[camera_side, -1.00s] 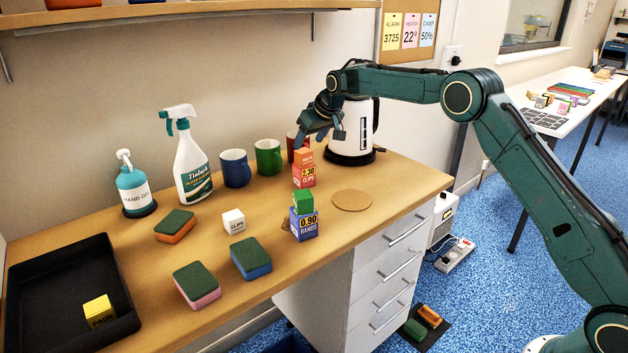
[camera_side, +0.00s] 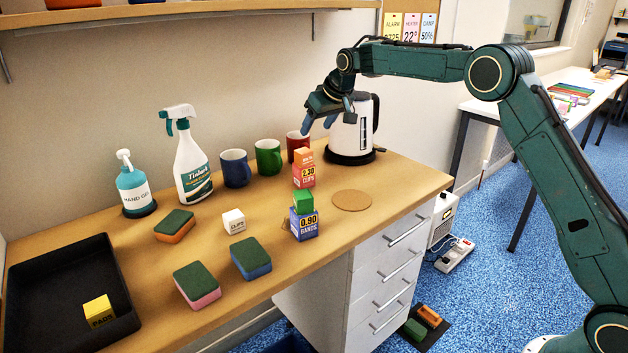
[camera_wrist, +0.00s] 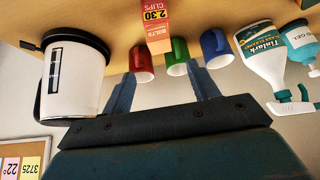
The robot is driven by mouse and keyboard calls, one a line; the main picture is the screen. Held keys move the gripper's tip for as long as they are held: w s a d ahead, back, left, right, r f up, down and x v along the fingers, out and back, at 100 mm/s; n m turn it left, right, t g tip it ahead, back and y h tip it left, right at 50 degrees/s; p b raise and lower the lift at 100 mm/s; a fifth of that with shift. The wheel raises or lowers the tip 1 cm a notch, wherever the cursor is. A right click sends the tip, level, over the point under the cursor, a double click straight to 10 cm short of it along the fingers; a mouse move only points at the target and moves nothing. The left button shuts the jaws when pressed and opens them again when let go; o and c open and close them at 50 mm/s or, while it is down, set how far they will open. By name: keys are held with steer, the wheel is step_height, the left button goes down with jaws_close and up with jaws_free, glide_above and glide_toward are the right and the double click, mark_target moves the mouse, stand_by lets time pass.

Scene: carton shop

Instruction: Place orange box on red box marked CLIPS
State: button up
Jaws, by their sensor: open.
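The orange box (camera_side: 304,157) sits on top of the red box marked CLIPS (camera_side: 304,175), which stands on the desk with a 2.30 label. In the wrist view the orange box (camera_wrist: 158,45) reads BOLTS and the red box (camera_wrist: 154,12) is at the top edge. My gripper (camera_side: 318,127) is open and empty, above and behind the stack, in front of the kettle. In the wrist view its two fingers (camera_wrist: 162,87) are spread apart, with the orange box beyond them and not between them.
The kettle (camera_side: 350,135) stands close to my gripper, with red, green (camera_side: 268,157) and blue mugs to its left. In front are a green box (camera_side: 303,201) on a blue BANDS box (camera_side: 304,225) and a bare cork disc (camera_side: 352,200). A black tray (camera_side: 127,325) lies far left.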

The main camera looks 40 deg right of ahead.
steer(key=s+a+r, duration=0.2)
steer(key=s+r, duration=0.4)
steer(key=s, duration=0.6)
steer(key=s+a+r, duration=0.2)
steer(key=s+r, duration=0.3)
steer(key=s, duration=0.7)
steer(key=s+a+f, duration=0.1)
steer(key=s+f, duration=0.3)
steer(key=s, duration=0.9)
steer(key=s+a+f+g, duration=0.1)
steer(key=s+f, duration=0.2)
steer(key=s, duration=1)
steer(key=shift+s+f, duration=0.35)
steer(key=shift+c, duration=0.2)
